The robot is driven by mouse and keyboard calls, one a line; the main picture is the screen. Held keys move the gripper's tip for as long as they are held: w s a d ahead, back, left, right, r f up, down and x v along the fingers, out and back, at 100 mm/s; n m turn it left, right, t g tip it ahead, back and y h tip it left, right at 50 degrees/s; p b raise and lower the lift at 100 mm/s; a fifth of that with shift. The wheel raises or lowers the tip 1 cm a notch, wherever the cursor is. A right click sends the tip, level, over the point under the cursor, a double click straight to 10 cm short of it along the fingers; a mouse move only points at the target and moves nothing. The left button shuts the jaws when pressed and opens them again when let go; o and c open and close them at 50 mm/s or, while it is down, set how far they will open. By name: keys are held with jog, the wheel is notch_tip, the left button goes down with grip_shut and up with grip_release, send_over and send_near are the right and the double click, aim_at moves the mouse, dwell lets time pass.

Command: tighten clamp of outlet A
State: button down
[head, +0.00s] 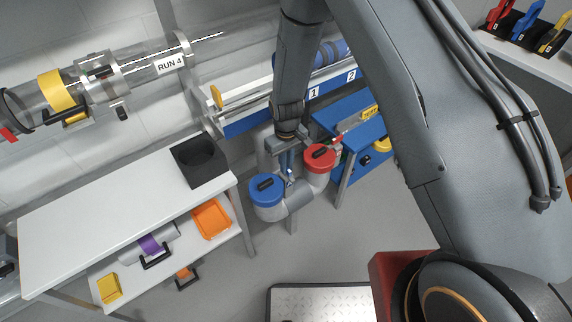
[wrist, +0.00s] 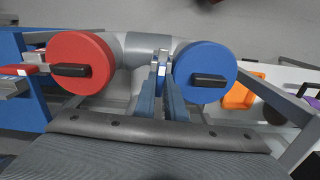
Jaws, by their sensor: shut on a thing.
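One outlet has a blue cap (head: 267,189) and the other a red cap (head: 320,157), each with a black handle. In the wrist view the red cap (wrist: 80,62) is left and the blue cap (wrist: 205,71) right. No letter A is readable on either. My gripper (wrist: 162,65) reaches between the two caps, fingers close together, shut on a small metal clamp part (wrist: 162,56) beside the blue-capped outlet. The fingers hide most of that part. In the head view my gripper (head: 288,172) points down there.
A white bench (head: 110,215) with a black box (head: 200,160) is at the left, an orange tray (head: 211,219) on its lower shelf. Clear tube RUN 4 (head: 150,68) hangs above. Blue cabinet (head: 360,145) stands close right of the outlets. Floor in front is partly free.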

jog(key=m, duration=0.8)
jog(key=shift+p, duration=0.4)
jog(key=m, duration=0.5)
jog(key=shift+m+p, duration=0.4)
jog(key=shift+m, duration=1.8)
jog(key=c, duration=1.8)
grip_release()
jog(key=shift+r, duration=0.1)
